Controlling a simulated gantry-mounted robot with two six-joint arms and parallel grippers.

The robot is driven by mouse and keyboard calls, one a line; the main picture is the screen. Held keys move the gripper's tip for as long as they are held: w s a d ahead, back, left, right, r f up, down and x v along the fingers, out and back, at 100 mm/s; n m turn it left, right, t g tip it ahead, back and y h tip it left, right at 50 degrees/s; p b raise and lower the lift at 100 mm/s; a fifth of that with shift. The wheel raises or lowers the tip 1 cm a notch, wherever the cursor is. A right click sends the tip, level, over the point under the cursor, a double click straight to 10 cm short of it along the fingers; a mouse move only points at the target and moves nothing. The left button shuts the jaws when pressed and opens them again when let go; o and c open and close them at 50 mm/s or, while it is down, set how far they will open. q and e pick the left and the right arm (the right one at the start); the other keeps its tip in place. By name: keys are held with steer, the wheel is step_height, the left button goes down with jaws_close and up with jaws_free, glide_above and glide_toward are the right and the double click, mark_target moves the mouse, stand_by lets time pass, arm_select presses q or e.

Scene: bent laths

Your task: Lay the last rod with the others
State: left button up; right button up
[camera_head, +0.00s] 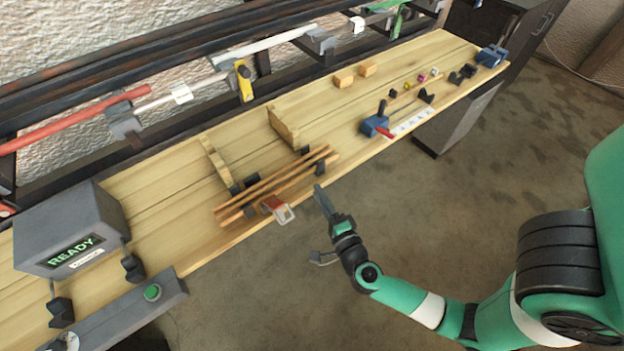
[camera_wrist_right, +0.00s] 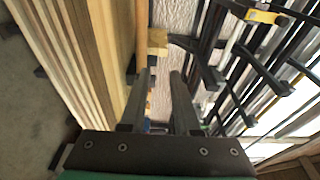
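Several long, thin brown wooden rods (camera_head: 275,186) lie side by side at a slant on dark supports near the front edge of the bench. I cannot tell which one is the last rod. Pale and brown strips (camera_wrist_right: 78,60) run down the left of the right wrist view. My right gripper (camera_head: 319,190) is just in front of the bench edge, to the right of the rods and apart from them. In the wrist view its two fingers (camera_wrist_right: 160,76) stand apart with nothing held between them. My left gripper is not in view.
A red and white piece (camera_head: 278,208) sits at the front edge by the rods. Two upright wooden pieces (camera_head: 215,162) (camera_head: 283,128) stand behind them. A grey READY box (camera_head: 68,232) stands left, a blue tool (camera_head: 374,125) right. A rail rack with a yellow clamp (camera_head: 244,81) runs along the back.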

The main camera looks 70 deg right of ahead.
steer(key=shift+s+a, duration=0.2)
steer(key=shift+s, duration=0.05)
